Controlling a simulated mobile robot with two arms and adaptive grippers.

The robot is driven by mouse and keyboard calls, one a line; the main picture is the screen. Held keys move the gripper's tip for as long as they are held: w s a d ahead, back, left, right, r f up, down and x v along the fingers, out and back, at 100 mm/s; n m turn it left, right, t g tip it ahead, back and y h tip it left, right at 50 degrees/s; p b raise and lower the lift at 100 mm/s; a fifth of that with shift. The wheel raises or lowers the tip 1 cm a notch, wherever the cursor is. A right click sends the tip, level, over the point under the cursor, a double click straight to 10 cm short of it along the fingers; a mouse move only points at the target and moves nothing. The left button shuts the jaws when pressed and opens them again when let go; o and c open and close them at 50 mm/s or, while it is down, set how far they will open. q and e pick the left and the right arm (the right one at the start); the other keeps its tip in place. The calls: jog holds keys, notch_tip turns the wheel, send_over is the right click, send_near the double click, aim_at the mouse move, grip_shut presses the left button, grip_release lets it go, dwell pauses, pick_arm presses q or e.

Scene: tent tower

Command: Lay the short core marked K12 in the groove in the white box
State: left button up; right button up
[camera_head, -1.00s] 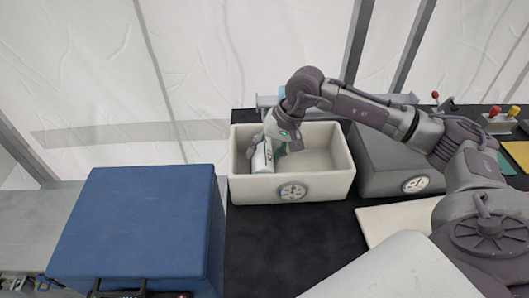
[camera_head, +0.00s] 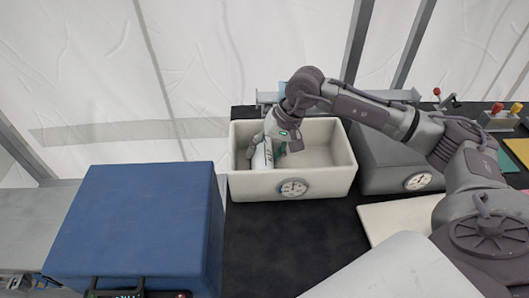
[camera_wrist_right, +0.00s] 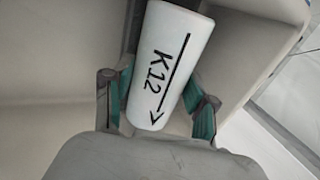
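The short core is a white cylinder with a black K12 and an arrow on it; it fills the middle of the right wrist view (camera_wrist_right: 168,60). In the head view the core (camera_head: 262,155) is inside the left part of the white box (camera_head: 335,182), which has a round dial on its front. My right gripper (camera_wrist_right: 160,105) reaches down into the box, its teal fingers closed against both sides of the core. The groove is hidden, and I cannot tell whether the core touches the box floor. My left gripper is not in view.
A dark grey box (camera_head: 385,180) with a dial stands right of the white box. A large blue box (camera_head: 140,220) stands at the front left. A pale board (camera_head: 395,218) lies at the front right. The dark table top (camera_head: 285,245) before the white box is clear.

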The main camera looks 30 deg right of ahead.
jog(key=o, duration=0.5)
jog(key=v, duration=1.2)
jog(key=shift+r, duration=0.1)
